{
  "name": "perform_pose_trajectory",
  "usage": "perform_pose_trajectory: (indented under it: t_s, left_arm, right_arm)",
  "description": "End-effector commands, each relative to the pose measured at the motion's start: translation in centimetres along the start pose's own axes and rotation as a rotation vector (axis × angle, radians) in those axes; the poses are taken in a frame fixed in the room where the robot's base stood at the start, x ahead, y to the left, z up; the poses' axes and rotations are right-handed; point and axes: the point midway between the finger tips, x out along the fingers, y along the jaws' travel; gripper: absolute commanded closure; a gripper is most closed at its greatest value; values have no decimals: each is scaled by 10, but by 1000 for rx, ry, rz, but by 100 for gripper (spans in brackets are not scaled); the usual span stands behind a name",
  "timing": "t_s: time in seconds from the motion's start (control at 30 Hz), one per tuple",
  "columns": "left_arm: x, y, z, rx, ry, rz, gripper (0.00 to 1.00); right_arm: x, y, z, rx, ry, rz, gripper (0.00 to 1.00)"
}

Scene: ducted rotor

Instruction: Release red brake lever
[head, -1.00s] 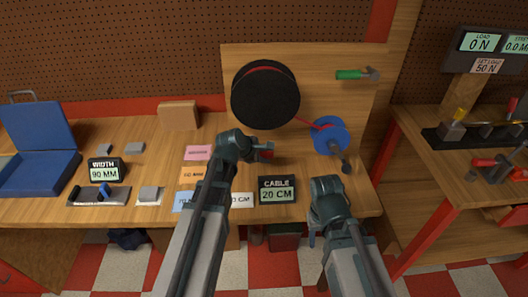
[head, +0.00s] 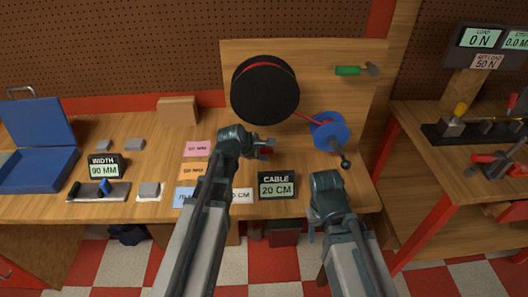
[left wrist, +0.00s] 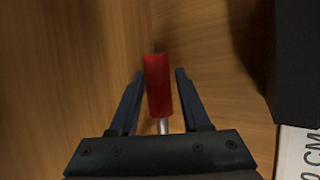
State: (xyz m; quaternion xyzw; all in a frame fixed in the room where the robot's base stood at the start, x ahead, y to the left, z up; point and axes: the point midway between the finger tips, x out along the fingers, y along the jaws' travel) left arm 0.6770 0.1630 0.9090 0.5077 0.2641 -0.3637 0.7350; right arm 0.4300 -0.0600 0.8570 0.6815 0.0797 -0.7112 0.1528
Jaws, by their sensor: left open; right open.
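The red brake lever (left wrist: 158,85) stands between the two fingers of my left gripper in the left wrist view, with a thin silver shaft below its red handle. A gap shows on each side of the handle, so the open fingers are beside it and not closed on it. In the head view, my left gripper (head: 268,147) reaches in below the black drum and mostly hides the lever; only a small bit of red (head: 267,152) shows at the fingertips. My right gripper (head: 325,181) hangs over the bench's front edge, apart from the lever.
A black drum (head: 264,90) and a blue crank wheel (head: 329,131) are mounted on the wooden backboard, joined by a red cable. A cable display (head: 277,186) reading 20 CM stands in front. Coloured cards lie to the left.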

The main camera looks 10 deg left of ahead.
Motion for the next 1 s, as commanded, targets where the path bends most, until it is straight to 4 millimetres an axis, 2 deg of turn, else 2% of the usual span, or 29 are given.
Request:
perform_pose_trajectory:
  t_s: [0.17, 0.4, 0.6, 0.8, 1.0]
  left_arm:
    - [-25, 2, 2, -1, 0, 1, 53]
    - [-74, 2, 3, -2, 1, 1, 53]
    - [-109, 2, 2, -1, 1, -1, 53]
    - [-130, 1, 1, 0, 1, -1, 53]
    - [-137, 0, 0, 1, 0, -1, 53]
  right_arm:
    - [-21, 2, 1, 0, 0, 0, 50]
    - [-58, 6, 3, 0, 0, 0, 50]
    - [-84, 8, 5, 0, 0, 0, 50]
    - [-99, 9, 6, 0, 0, 0, 50]
    - [-103, 10, 6, 0, 0, 0, 50]
